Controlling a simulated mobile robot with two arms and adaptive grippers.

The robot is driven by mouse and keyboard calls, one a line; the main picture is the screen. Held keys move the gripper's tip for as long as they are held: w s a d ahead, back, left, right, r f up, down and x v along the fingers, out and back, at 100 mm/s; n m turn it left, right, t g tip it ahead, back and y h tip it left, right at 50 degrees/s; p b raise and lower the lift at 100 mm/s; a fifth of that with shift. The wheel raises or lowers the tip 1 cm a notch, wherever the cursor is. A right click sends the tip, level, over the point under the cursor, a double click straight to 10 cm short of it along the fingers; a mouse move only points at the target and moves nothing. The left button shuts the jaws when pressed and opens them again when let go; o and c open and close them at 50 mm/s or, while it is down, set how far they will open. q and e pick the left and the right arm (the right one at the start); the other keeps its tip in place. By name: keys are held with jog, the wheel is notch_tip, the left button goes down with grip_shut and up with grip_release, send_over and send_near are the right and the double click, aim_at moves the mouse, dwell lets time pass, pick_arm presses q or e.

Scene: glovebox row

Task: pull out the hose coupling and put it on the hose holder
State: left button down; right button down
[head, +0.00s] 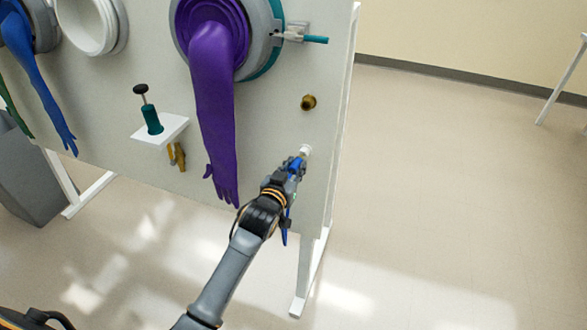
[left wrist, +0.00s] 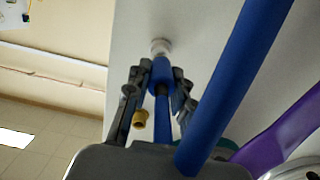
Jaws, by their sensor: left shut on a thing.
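My left gripper (head: 299,159) is shut on the blue hose coupling (left wrist: 161,74), low on the right side of the pale panel. The coupling points at a small white socket (head: 305,150), which also shows in the left wrist view (left wrist: 160,46). Its tip meets the socket there; I cannot tell how deep it sits. A blue hose (left wrist: 232,75) crosses close in front of the wrist camera. A round brass fitting (head: 308,102) sticks out of the panel above the socket; it may be the hose holder. It also shows in the left wrist view (left wrist: 139,120). My right gripper is not in view.
A purple glove (head: 213,110) hangs from its port left of my arm. A clamp with a teal handle (head: 314,40) is above the brass fitting. A small white shelf (head: 172,130) holds a teal plunger-like item (head: 151,118). The floor to the right is clear.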

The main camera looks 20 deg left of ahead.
pick_arm(q)
jog(key=shift+w+b, duration=0.3)
jog(key=shift+w, duration=0.7)
jog(key=c, duration=1.1)
grip_release()
jog(key=shift+w+f, duration=0.1)
jog(key=shift+w, duration=0.05)
jog(key=shift+o, duration=0.2)
jog(key=s+r, duration=0.2)
jog(key=s, duration=1)
jog(key=shift+a, duration=0.15)
jog(key=shift+f, duration=0.1)
